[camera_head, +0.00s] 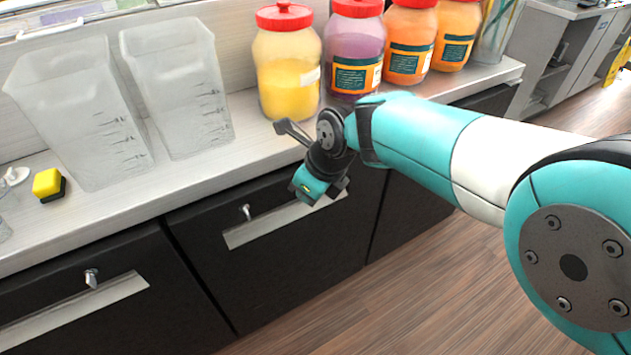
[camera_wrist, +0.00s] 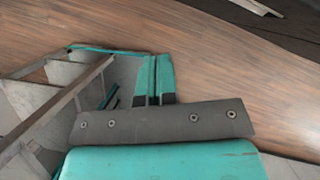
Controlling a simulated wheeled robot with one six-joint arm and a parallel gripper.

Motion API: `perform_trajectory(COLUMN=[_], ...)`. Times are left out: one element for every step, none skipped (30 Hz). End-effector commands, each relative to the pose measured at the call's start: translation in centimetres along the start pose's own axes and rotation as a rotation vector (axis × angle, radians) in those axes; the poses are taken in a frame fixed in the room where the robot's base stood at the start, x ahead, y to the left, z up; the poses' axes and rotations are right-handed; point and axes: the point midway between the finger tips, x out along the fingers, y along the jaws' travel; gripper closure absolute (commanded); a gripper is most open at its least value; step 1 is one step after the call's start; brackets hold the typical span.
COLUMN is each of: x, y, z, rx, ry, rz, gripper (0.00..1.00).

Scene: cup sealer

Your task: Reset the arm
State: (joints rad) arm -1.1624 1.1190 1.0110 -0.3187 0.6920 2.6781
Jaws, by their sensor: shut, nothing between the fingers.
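My gripper (camera_head: 306,190) hangs in front of the dark drawer fronts, just beyond the counter's front edge in the head view. Its teal fingers point downward and hold nothing. In the wrist view, the two teal fingers (camera_wrist: 158,75) lie side by side, closed together, with the wooden floor behind them. My arm reaches in from the right of the head view, bent at the wrist. The gripper appears apart from the jars and pitchers on the counter.
The light counter (camera_head: 190,185) holds two clear measuring pitchers (camera_head: 75,110) (camera_head: 178,90), a yellow jar (camera_head: 287,75), a purple jar (camera_head: 354,50) and two orange jars (camera_head: 408,45) (camera_head: 455,30). A yellow-black sponge (camera_head: 48,185) lies at left. Drawer handles (camera_head: 285,222) protrude below. The wooden floor (camera_head: 430,285) is clear.

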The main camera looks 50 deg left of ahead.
Motion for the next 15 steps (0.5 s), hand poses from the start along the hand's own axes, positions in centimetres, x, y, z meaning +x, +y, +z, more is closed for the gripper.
perform_trajectory(x=[-0.9,-1.4,-2.0,-2.5,-2.8,-3.2,-3.5,-3.6,-3.9,-4.0,-4.1,-4.1,-4.2,-4.2,-4.2], y=[0.1,0.2,0.4,0.4,0.5,0.6,0.6,0.6,0.7,0.7,0.7,0.8,0.8,0.8,0.8], z=[0.0,0.1,0.0,0.1,0.1,0.1,0.1,0.1,0.1,0.1,0.1,0.1,0.1,0.1,0.2], rx=[0.000,0.000,0.000,0.000,0.000,0.000,0.000,0.000,0.000,0.000,0.000,0.000,0.000,0.000,0.000], ry=[-0.001,-0.002,-0.001,-0.001,0.000,-0.001,-0.001,0.000,0.000,0.000,0.000,0.000,0.000,0.000,0.000], rz=[-0.001,-0.002,-0.001,-0.001,-0.001,-0.001,-0.001,-0.001,0.000,0.000,0.000,0.000,0.000,0.000,0.000], gripper=[1.00,1.00,1.00,1.00,1.00,1.00,1.00,1.00,1.00,1.00,1.00,1.00,1.00,1.00,1.00])
